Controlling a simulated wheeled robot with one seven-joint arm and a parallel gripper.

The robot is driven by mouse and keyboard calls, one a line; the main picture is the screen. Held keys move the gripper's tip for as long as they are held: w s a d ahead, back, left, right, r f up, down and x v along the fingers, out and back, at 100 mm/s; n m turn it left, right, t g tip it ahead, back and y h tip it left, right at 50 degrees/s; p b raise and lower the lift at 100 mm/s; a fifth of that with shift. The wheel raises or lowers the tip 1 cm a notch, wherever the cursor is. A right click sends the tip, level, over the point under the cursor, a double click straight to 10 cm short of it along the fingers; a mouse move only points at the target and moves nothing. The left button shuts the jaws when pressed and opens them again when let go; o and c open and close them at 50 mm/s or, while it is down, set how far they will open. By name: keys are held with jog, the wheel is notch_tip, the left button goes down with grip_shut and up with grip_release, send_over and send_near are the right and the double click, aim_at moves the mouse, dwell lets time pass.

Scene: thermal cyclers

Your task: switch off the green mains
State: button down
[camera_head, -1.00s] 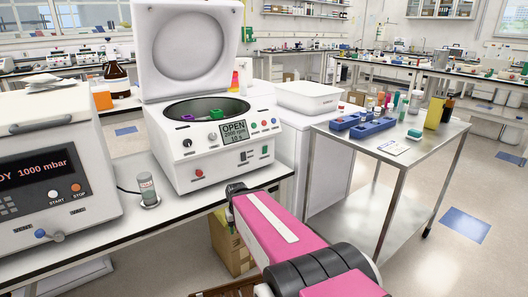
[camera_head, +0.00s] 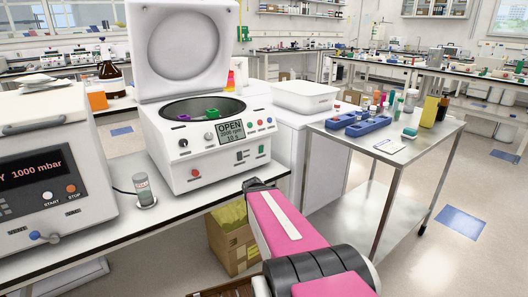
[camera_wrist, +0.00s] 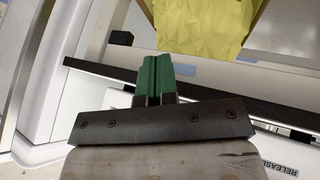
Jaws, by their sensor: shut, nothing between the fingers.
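A white centrifuge (camera_head: 215,160) stands on the bench with its lid (camera_head: 182,40) raised. Its screen (camera_head: 230,130) reads OPEN, 2000 rpm, 10 s. Low on its front are a small dark switch (camera_head: 240,156) and a red button (camera_head: 196,172). My gripper (camera_head: 258,183) is in front of the centrifuge's lower right corner, apart from the switch. In the wrist view its green fingers (camera_wrist: 155,78) are shut and empty. A white panel lettered RELEASE (camera_wrist: 285,165) shows partly behind the gripper.
A vacuum oven (camera_head: 45,165) reading 1000 mbar stands at left, with a small vial (camera_head: 143,188) beside the centrifuge. A steel cart (camera_head: 372,160) with blue racks stands at right. A cardboard box with a yellow bag (camera_head: 232,235) sits below the bench edge.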

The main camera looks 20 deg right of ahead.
aim_at(261, 147)
jog(key=w+d+r+n+t+y, duration=0.3)
jog(key=d+r+n+t, duration=0.3)
jog(key=n, duration=0.3)
jog(key=w+d+r+n+t+y, duration=0.3)
jog(key=d+r+n+t+y, duration=0.2)
jog(key=d+n, duration=0.4)
jog(key=shift+w+r+n+t, duration=0.15)
jog(key=shift+r+n+t, duration=0.25)
jog(key=shift+r+t, duration=0.2)
jog(key=x, duration=1.4)
jog(key=shift+a, duration=0.1)
jog(key=shift+w+r, duration=0.1)
jog(key=shift+w, duration=0.15)
jog(key=shift+s+a, duration=0.1)
jog(key=shift+s, duration=0.05)
